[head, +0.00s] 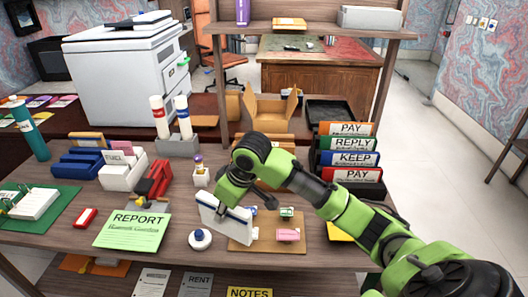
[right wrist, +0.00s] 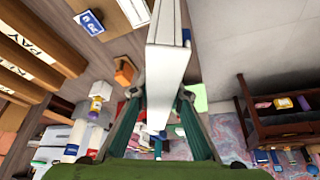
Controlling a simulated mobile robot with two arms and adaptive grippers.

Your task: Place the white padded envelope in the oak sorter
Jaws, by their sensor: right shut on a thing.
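My right gripper (head: 226,208) is shut on a flat white item with a blue edge, which looks like the white padded envelope (head: 212,222). It is held upright on its edge, just above or at the desk, beside a tan board. In the right wrist view the white envelope (right wrist: 168,70) stands between the fingers (right wrist: 158,120). A sorter with labelled cards (head: 348,160) stands at the right of the desk. In the right wrist view, brown wooden dividers with a PAY label (right wrist: 35,50) show at left; I cannot tell whether they are the oak sorter. My left gripper is out of view.
A green REPORT sheet (head: 132,230) and a round white-and-blue item (head: 200,239) lie left of the envelope. The tan board (head: 262,243) carries small items. An open cardboard box (head: 270,110) and a black tray (head: 330,110) stand behind. A shelf post rises at back right.

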